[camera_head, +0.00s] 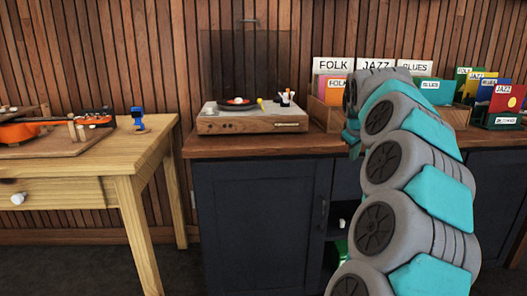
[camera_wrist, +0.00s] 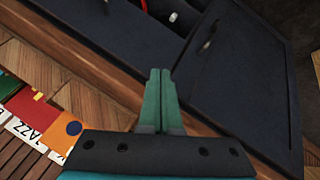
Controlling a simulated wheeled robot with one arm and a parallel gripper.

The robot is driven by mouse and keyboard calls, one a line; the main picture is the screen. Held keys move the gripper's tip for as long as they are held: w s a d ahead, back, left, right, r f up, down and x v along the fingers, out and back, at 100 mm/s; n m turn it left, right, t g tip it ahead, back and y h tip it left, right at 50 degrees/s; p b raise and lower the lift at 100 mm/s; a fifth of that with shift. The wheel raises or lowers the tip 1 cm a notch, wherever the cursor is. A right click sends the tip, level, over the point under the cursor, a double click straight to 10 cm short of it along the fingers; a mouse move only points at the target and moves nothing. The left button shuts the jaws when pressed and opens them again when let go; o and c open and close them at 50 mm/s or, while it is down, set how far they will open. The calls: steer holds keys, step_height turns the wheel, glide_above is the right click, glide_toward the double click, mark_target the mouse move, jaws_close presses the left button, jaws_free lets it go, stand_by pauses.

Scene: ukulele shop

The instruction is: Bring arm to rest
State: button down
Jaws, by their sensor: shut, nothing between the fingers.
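My arm, grey with teal panels, rises from the lower right in the head view and reaches toward the dark cabinet (camera_head: 255,215). My gripper shows in the wrist view (camera_wrist: 158,72), with its two green fingers pressed together and nothing between them. In the wrist view the fingers lie over the wooden counter edge and in front of the dark cabinet doors (camera_wrist: 235,80). In the head view my gripper is mostly hidden behind my own arm, with only a bit of teal showing near the counter edge.
A record player (camera_head: 250,118) stands on the counter (camera_head: 220,145). Record crates with FOLK, JAZZ and BLUES dividers (camera_head: 333,64) stand behind my arm and at right (camera_head: 505,100). A wooden table (camera_head: 95,165) with an orange instrument (camera_head: 20,130) is at left. A cabinet compartment is open below.

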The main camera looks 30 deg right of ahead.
steer(key=w+a+f+n+y, duration=0.1)
steer(key=a+f+n+y, duration=0.15)
steer(key=a, duration=1.45)
steer(key=s+a+f+g+y, duration=0.1)
steer(key=s+a+f, duration=0.2)
steer(key=a, duration=0.4)
steer(key=s+a+f+g+y, duration=0.1)
steer(key=s+a+f, duration=0.2)
steer(key=a, duration=0.5)
steer(key=s+a+f+g, duration=0.1)
steer(key=s+a+f, duration=0.3)
steer(key=s, duration=0.4)
steer(key=s+a+f+m+g, duration=0.1)
steer(key=s+a+f, duration=0.3)
steer(key=s, duration=0.5)
steer(key=s+a+f+m+g, duration=0.1)
steer(key=s+a+f+g, duration=0.1)
steer(key=s+a+f, duration=0.3)
steer(key=s, duration=0.4)
steer(key=shift+s+a+g+y, duration=0.15)
steer(key=shift+a+g+y, duration=0.2)
steer(key=shift+a+g, duration=0.05)
